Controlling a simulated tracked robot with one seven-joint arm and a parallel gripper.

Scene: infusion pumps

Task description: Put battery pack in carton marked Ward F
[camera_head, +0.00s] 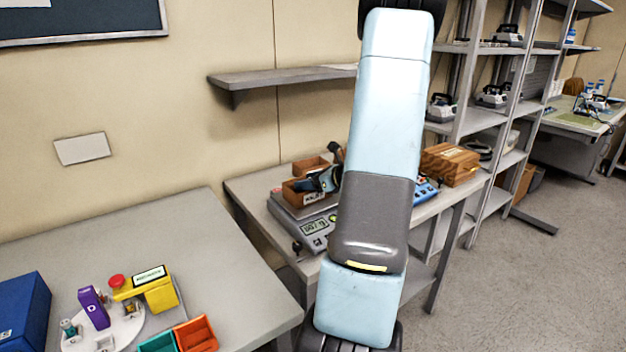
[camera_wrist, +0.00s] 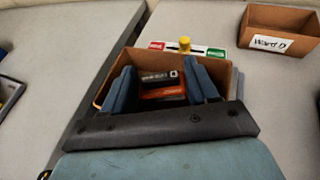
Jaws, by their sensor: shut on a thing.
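My gripper (camera_wrist: 161,86) points down over an open brown carton (camera_wrist: 103,92) and is shut on a dark block with an orange part and white print, seemingly the battery pack (camera_wrist: 158,76). The pack is between the two blue fingers, within the carton's outline. I cannot tell if it touches the bottom. In the head view, my gripper (camera_head: 327,181) is at this carton (camera_head: 300,198), on a grey scale with a lit display. Its label is too small to read surely. A second carton (camera_wrist: 284,18) is marked Ward D.
The scale (camera_head: 322,226) stands on a grey table. A wooden box (camera_head: 450,163) and a blue item (camera_head: 427,190) lie to the right. A nearer table at left holds a blue bin (camera_head: 22,308), a yellow device (camera_head: 160,290) and small trays. A wall shelf (camera_head: 280,77) hangs above.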

